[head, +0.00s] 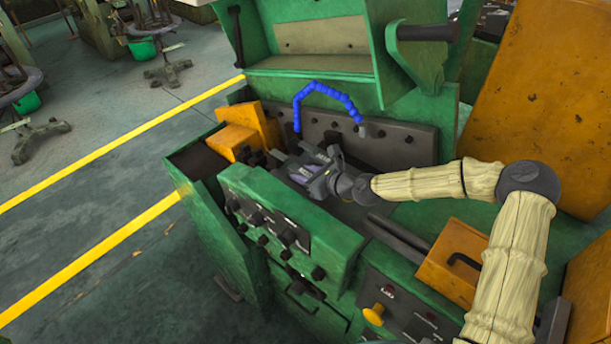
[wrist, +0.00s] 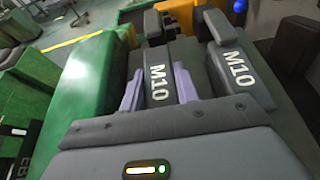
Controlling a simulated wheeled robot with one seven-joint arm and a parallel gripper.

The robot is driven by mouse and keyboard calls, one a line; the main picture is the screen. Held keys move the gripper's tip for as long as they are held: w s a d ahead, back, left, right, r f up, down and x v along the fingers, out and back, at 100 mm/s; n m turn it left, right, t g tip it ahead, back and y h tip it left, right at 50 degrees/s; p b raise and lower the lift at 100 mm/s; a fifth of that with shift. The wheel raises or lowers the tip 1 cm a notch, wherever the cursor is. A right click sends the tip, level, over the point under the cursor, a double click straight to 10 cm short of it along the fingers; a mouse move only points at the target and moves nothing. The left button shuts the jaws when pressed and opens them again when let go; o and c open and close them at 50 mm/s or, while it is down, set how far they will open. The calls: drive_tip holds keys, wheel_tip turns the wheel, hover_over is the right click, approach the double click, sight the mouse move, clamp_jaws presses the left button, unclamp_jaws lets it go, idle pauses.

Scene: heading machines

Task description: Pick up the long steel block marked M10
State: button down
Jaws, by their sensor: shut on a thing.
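In the wrist view, a long dark grey steel block (wrist: 158,72) with white M10 lettering lies between the two purple-grey finger pads of my gripper (wrist: 159,88). The gripper is shut on it.
The green machine (head: 320,240) surrounds the gripper, with a grey back wall (head: 405,143) close behind. A blue jointed hose (head: 328,88) arches above. Orange blocks (head: 238,135) stand to the left, and an orange box (head: 455,262) sits at the right. Space above the bed looks open.

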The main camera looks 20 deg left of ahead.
sight(306, 173)
wheel_tip(306, 173, up, 18)
drive_tip(key=b, duration=0.5)
drive_tip(key=shift+b, duration=0.3)
